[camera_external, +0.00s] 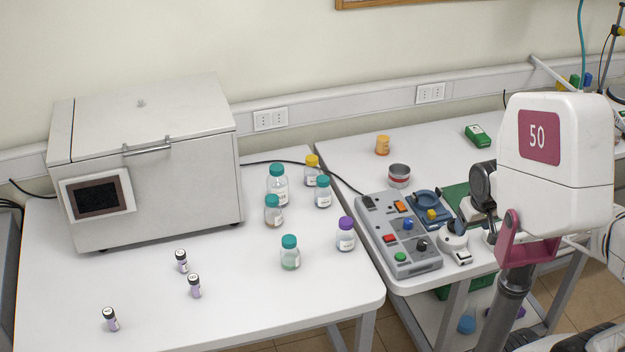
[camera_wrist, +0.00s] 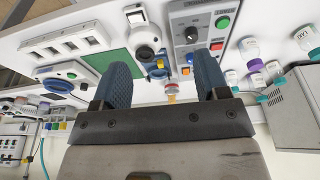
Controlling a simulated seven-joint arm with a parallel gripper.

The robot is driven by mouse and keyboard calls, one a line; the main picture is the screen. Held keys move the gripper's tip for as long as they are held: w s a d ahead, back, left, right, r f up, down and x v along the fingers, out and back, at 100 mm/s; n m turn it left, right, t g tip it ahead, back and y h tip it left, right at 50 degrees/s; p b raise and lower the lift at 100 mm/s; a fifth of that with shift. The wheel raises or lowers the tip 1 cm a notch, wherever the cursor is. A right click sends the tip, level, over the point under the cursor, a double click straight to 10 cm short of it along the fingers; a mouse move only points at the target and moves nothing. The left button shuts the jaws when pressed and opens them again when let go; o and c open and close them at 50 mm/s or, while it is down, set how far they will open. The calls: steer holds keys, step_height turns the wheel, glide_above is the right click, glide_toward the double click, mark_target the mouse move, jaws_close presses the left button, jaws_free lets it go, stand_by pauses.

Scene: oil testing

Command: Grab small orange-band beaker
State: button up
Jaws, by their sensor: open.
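A small orange container (camera_external: 382,145) stands upright near the back of the right table. A small metallic cup with a reddish band (camera_external: 399,175) stands in front of it, slightly right. I cannot tell for certain which is the orange-band beaker. In the wrist view, a small red-banded cup (camera_wrist: 169,88) and an orange container (camera_wrist: 171,98) show between the fingers, beyond them. My gripper (camera_wrist: 161,63) is open, with two dark blue fingers spread and nothing between the tips. In the external view my arm is at the right, and I cannot make out the fingertips clearly.
A grey control box (camera_external: 398,235) with coloured buttons and a blue device (camera_external: 428,207) stand in front of the cup. A green box (camera_external: 477,136) lies at the back right. Several capped bottles and a white oven (camera_external: 150,165) stand on the left table.

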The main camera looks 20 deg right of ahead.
steer(key=shift+o, duration=1.1)
steer(key=w+r+n, duration=0.2)
steer(key=w+r, duration=0.1)
steer(key=w, duration=0.6)
steer(key=w+r+n, duration=0.2)
steer(key=w+n, duration=0.1)
steer(key=w, duration=0.6)
steer(key=n+g, duration=0.3)
steer(key=n, duration=1)
glide_above(376, 147)
steer(key=w+d, duration=0.1)
steer(key=w, duration=0.1)
step_height(376, 147, down, 17)
steer(key=shift+w+f, duration=0.15)
steer(key=shift+f, duration=0.15)
